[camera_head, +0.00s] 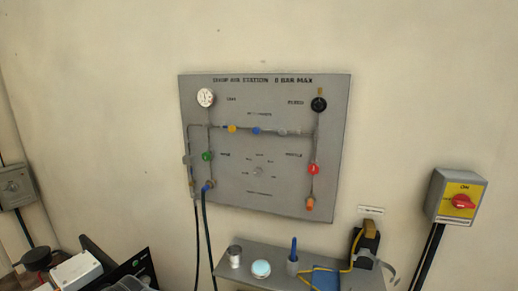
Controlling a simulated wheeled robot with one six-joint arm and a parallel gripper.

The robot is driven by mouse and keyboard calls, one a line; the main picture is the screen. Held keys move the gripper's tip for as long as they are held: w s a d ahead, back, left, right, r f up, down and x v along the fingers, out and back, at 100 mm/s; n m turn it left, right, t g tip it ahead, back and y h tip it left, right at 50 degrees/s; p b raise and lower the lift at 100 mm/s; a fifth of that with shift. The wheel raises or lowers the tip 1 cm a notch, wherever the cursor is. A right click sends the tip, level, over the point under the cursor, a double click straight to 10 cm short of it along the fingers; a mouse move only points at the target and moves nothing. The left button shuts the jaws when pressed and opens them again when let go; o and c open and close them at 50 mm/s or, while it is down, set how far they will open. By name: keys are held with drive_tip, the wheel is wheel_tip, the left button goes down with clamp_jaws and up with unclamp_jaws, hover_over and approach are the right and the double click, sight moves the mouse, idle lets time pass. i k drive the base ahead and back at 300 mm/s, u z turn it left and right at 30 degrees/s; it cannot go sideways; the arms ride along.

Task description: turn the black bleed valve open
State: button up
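The black bleed valve (319,104) is a round black knob at the upper right of a grey wall panel (230,185). A label to its left seems to read "BLEED". A small brownish fitting sits just above the knob, and a pipe runs down below it. The knob's turn position is too small to tell. My gripper does not show in this view, so its distance from the valve cannot be told.
The panel also holds a white gauge (205,97), a green knob (208,156), a red knob (313,169) and an orange fitting (310,204). A grey shelf (340,281) with small items juts out below. A yellow switch box (457,197) is at right.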

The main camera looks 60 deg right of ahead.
sight(318, 105)
drive_tip(key=z, duration=0.3)
drive_tip(key=i, duration=0.45)
drive_tip(key=z, duration=1.45)
